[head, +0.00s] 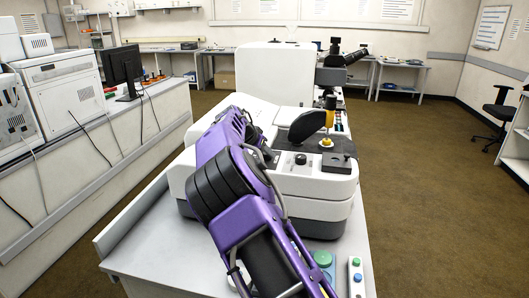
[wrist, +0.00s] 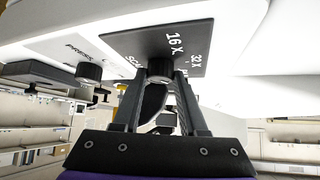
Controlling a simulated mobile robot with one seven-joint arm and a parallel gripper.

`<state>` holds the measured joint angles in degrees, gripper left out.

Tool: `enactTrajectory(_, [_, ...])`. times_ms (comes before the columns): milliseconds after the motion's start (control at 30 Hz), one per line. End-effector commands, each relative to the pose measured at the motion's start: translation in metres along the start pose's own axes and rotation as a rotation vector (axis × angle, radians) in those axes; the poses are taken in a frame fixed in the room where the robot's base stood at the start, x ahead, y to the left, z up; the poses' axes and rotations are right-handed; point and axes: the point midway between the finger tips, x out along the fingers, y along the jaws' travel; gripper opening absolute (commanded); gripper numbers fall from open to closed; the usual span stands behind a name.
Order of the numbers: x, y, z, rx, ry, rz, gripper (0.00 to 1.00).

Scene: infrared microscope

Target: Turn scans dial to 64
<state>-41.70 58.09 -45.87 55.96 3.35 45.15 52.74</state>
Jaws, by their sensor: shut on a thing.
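The scans dial is a black knob (wrist: 160,67) on a dark square plate (wrist: 135,42) on the microscope's white face. White marks "16 X" and "32 X" show on the plate, and a label starting with "SC" is partly covered. My gripper (wrist: 160,80) is shut on the knob, one finger on each side. The dial's pointer and the 64 mark cannot be made out. In the head view the white microscope (head: 335,205) stands on the bench; my purple arm reaches over its left side and hides the gripper and dial.
A second black knob (wrist: 89,71), by a label starting "PRESS", sits left of the dial in the wrist view. A yellow-tipped part (head: 327,142) stands on the microscope's dark stage. A small button box (head: 356,275) lies at the bench's front right.

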Motion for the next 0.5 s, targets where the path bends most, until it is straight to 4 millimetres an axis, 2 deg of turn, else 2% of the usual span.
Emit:
enactTrajectory(167, [0.0002, 0.0, 0.0002, 0.001, -0.001, -0.001, 0.0])
enactTrajectory(200, [0.0002, 0.0, 0.0002, 0.001, -0.001, -0.001, 0.45])
enactTrajectory(333, [0.0003, 0.0001, 0.0003, 0.001, -0.001, -0.001, 0.69])
enactTrajectory(367, [0.0002, 0.0001, 0.0003, 0.0, -0.001, -0.001, 0.72])
enactTrajectory(500, [0.0003, 0.0001, 0.0003, 0.0, -0.001, -0.001, 0.72])
